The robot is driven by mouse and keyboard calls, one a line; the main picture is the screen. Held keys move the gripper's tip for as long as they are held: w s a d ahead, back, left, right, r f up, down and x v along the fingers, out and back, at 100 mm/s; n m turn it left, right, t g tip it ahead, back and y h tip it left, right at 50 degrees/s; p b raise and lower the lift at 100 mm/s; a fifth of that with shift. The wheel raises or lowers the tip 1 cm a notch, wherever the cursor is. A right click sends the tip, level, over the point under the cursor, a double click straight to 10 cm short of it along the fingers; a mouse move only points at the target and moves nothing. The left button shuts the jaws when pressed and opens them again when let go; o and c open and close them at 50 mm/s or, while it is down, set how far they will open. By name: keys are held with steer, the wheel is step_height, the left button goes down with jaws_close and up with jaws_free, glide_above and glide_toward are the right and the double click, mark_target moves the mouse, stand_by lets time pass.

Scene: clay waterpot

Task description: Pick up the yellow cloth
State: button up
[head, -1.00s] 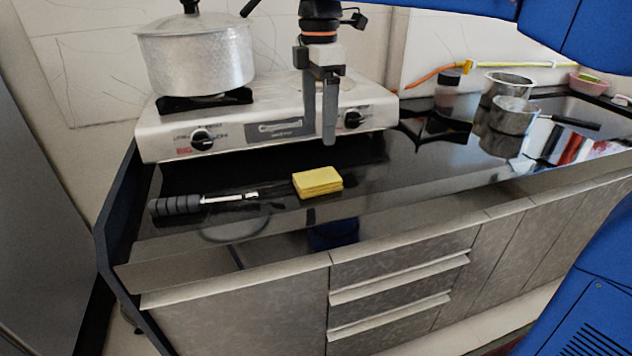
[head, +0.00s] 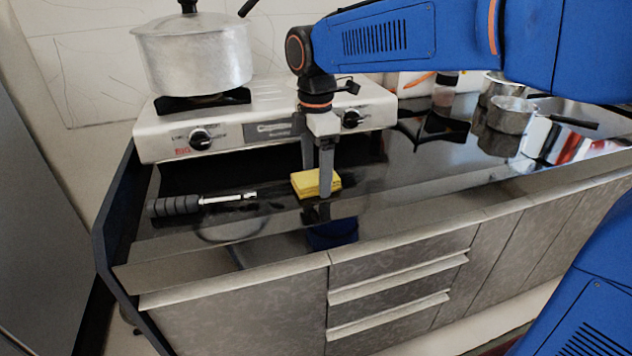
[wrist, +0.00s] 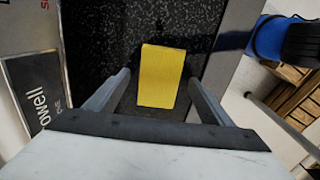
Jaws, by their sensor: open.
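The yellow cloth (head: 303,183) is a small folded block lying on the black countertop in front of the stove. In the wrist view the cloth (wrist: 161,76) lies between and ahead of the fingers, with dark gaps on both sides. My gripper (head: 317,182) is open and points down at the cloth. In the head view one finger passes in front of the cloth and the other is behind it. I cannot tell how far the fingertips are above the counter.
A black-handled tool (head: 200,203) lies left of the cloth. The gas stove (head: 225,131) stands behind, with a lidded metal pot (head: 195,58) on it. The counter's front edge is close in front. Small pans (head: 510,115) stand to the right.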

mark_target(316, 177)
steer(key=shift+f, duration=0.35)
steer(key=shift+c, duration=0.3)
steer(key=c, duration=1.1)
steer(key=shift+o, duration=0.2)
steer(key=shift+r, duration=0.15)
step_height(316, 177, up, 10)
steer(key=shift+o, duration=0.9)
steer(key=shift+c, duration=0.4)
